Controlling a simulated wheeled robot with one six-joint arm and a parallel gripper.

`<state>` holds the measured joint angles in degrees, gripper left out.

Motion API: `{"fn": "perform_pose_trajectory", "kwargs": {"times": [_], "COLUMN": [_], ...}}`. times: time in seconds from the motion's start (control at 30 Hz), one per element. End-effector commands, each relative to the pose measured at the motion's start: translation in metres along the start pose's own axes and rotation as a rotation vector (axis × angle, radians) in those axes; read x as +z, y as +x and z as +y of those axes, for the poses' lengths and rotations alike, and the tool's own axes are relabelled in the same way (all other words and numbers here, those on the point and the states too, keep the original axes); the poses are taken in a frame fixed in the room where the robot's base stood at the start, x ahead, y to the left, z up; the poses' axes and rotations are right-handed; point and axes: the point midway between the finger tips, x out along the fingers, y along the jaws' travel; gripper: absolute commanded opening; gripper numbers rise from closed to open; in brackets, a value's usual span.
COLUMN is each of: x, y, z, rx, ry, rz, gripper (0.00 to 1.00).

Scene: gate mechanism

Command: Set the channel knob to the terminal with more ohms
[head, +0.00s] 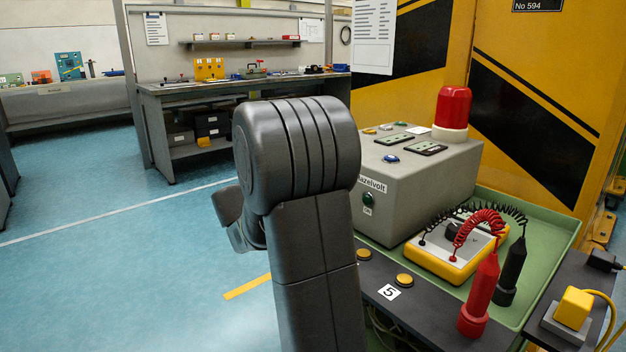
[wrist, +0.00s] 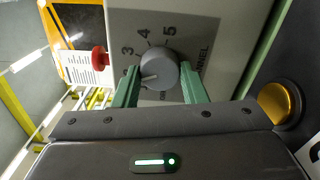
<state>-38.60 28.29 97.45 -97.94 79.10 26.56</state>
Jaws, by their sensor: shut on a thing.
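The channel knob (wrist: 160,70) is a round grey knob on a light panel in the wrist view. The numbers 3, 4 and 5 show around it, with part of the word "CHANNEL" to its right. Its white pointer line points left, below the 3; the mark there is hidden by a finger. My gripper (wrist: 160,80) is shut on the knob, with one green finger on each side. In the head view my arm hides the gripper and the knob. A yellow meter (head: 455,250) with coiled leads lies in a green tray; its reading cannot be made out.
A grey box (head: 420,185) with a red beacon (head: 453,107) stands at right. A red probe (head: 480,295) and black probe (head: 511,270) stand upright near the meter. Yellow buttons (head: 404,280) are on the dark ledge. Open floor lies left.

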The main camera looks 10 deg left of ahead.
Motion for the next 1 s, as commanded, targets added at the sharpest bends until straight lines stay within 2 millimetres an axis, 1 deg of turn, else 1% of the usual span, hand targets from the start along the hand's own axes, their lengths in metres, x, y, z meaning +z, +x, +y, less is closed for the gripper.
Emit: {"fn": "perform_pose_trajectory", "kwargs": {"times": [0.03, 0.07, 0.1, 0.17, 0.43, 0.57, 0.67, 0.77, 1.0], "x": [0.000, 0.000, 0.000, 0.000, 0.000, 0.000, -0.001, -0.001, -0.001], "y": [0.000, 0.000, 0.000, 0.000, 0.000, -0.006, -0.020, -0.039, -0.089], "z": [-0.001, -0.001, -0.001, -0.001, 0.000, 0.001, 0.001, 0.002, 0.002], "rx": [-0.001, -0.001, -0.001, -0.001, 0.000, 0.001, 0.000, 0.001, 0.001], "ry": [-0.002, -0.002, -0.002, -0.002, -0.001, -0.001, -0.002, -0.002, -0.003], "rz": [0.000, 0.000, 0.000, 0.000, 0.000, 0.001, 0.004, 0.005, 0.005], "gripper": [0.16, 0.40, 0.48, 0.60, 0.60, 0.60, 0.60, 0.60, 0.60]}}
